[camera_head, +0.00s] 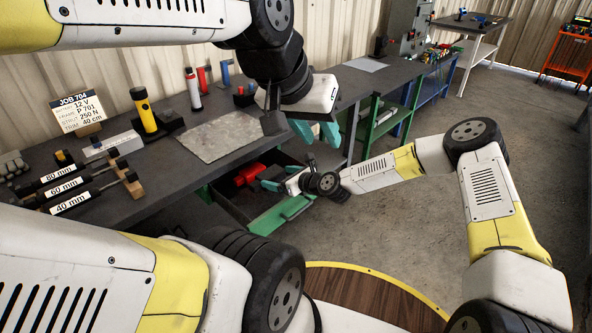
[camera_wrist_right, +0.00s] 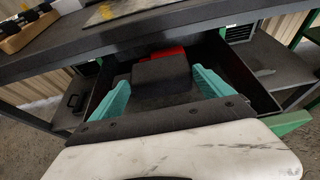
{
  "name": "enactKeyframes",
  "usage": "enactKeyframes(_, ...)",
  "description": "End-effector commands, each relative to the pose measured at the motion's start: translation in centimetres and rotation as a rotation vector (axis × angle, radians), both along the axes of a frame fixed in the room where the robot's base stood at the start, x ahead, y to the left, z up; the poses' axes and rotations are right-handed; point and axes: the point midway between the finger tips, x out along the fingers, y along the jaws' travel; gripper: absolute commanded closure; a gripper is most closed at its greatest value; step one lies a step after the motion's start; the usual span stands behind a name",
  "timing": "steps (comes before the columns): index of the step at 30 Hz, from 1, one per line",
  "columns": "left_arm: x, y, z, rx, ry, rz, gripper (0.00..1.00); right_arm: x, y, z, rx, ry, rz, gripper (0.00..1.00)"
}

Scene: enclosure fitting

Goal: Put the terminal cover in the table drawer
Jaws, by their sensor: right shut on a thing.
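The table drawer (camera_head: 282,216) is open under the workbench, with its green front pulled out. My right gripper (camera_head: 274,179) is inside the drawer opening, seen in the head view. In the right wrist view its teal fingers (camera_wrist_right: 163,85) are shut on a dark grey block, which looks like the terminal cover (camera_wrist_right: 160,72). The block is over the drawer's inside, and whether it touches the floor I cannot tell. My left gripper (camera_head: 316,131) hangs in front of the bench edge, its teal fingers apart and empty.
A red object (camera_head: 250,174) lies in the drawer behind the block. The bench top holds a grey mat (camera_head: 222,136), a yellow torch (camera_head: 144,110), labelled struts (camera_head: 72,187) and a job card (camera_head: 78,112). Green-framed shelving (camera_head: 375,122) stands to the right. The floor beyond is clear.

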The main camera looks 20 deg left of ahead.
Motion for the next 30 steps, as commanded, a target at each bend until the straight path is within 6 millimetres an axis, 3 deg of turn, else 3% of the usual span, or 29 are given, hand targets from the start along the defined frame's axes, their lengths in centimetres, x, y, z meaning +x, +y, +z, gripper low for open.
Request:
enactKeyframes(9, 0.0, 0.0, 0.0, 0.000, 0.000, 0.000, 0.64, -0.1, 0.0, -3.7, -0.001, 0.000, 0.000, 0.53)
enactKeyframes(30, 0.0, 0.0, 0.0, 0.000, 0.000, 0.000, 0.64, 0.0, 0.0, -5.0, 0.001, 0.000, 0.000, 0.53)
